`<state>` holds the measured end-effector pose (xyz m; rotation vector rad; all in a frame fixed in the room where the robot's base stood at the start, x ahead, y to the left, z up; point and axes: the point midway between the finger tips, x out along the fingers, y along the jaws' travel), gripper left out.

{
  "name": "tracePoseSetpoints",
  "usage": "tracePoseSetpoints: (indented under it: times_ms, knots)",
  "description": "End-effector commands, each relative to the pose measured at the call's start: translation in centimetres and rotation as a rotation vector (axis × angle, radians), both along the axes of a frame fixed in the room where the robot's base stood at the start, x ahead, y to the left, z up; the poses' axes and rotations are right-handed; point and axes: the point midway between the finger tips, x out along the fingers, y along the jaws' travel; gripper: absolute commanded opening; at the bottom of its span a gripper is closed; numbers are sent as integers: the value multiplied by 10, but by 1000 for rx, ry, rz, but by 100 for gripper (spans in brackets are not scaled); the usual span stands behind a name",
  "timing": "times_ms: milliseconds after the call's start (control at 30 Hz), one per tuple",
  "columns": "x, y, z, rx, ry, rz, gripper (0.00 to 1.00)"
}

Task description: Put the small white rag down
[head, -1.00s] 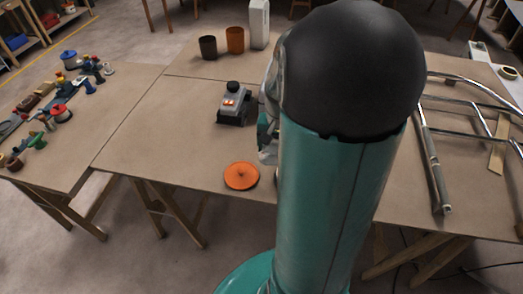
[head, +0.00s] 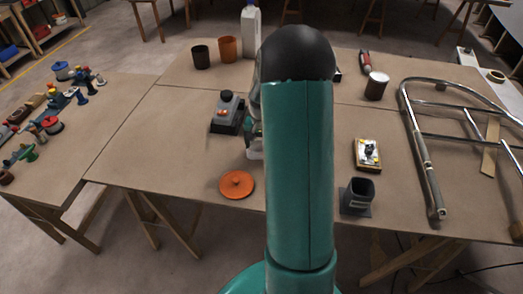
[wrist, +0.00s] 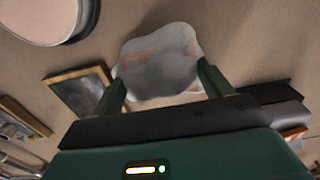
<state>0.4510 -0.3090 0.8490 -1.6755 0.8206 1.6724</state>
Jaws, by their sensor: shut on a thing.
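The small white rag (wrist: 158,62) is a crumpled, pale grey-white cloth with faint pinkish patches in the wrist view. My gripper (wrist: 162,84) is shut on it, with one green finger at each side. The rag hangs over the brown tabletop; I cannot tell how high, or whether it touches. In the head view my arm hides most of the gripper and the rag.
A grey device (head: 228,112) and an orange disc (head: 237,185) lie left of my arm. A dark square cup (head: 357,196), a small tray (head: 367,154) and a metal tube frame (head: 425,160) are right. Cups and a white bottle (head: 250,32) stand behind. Table (head: 150,140) is clear at left.

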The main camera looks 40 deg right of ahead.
Motion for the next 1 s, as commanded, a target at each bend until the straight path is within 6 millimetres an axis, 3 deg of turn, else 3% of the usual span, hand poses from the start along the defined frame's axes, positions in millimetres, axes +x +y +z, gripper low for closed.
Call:
tracePoseSetpoints:
  times_ms: [300,1000]
  knots:
    - [4,-3,-36,1,1,-1,57]
    - [3,-2,-52,2,2,1,57]
